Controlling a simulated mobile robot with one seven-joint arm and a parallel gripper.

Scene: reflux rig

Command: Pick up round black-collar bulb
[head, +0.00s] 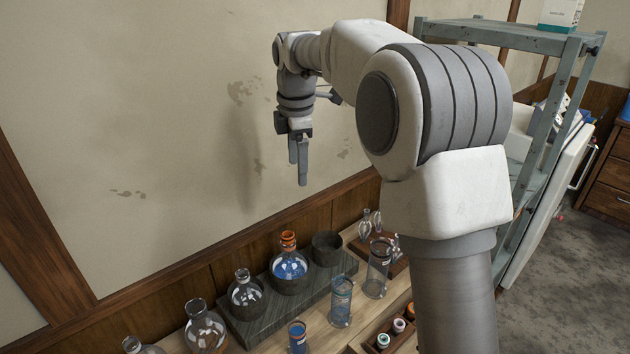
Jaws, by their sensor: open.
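My gripper (298,172) is open and empty, pointing down high above the bench near the wall. Several round glass bulbs stand on the bench below it. One clear bulb (246,295) with a dark-looking neck sits in a holder on the dark block. Another clear round bulb (205,328) stands to its left, off the block, also with a dark-looking neck. A third (142,348) is cut off by the bottom edge. I cannot tell surely which has the black collar. A bulb with an orange collar and blue liquid (289,267) sits on the block.
An empty dark round holder (327,248) is at the block's (300,305) right end. Glass cylinders (341,303) (377,270) and a small blue vessel (298,338) stand in front. A rack with capped vials (398,326) is further right. The wall is close behind the bench; a metal shelf (545,120) stands right.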

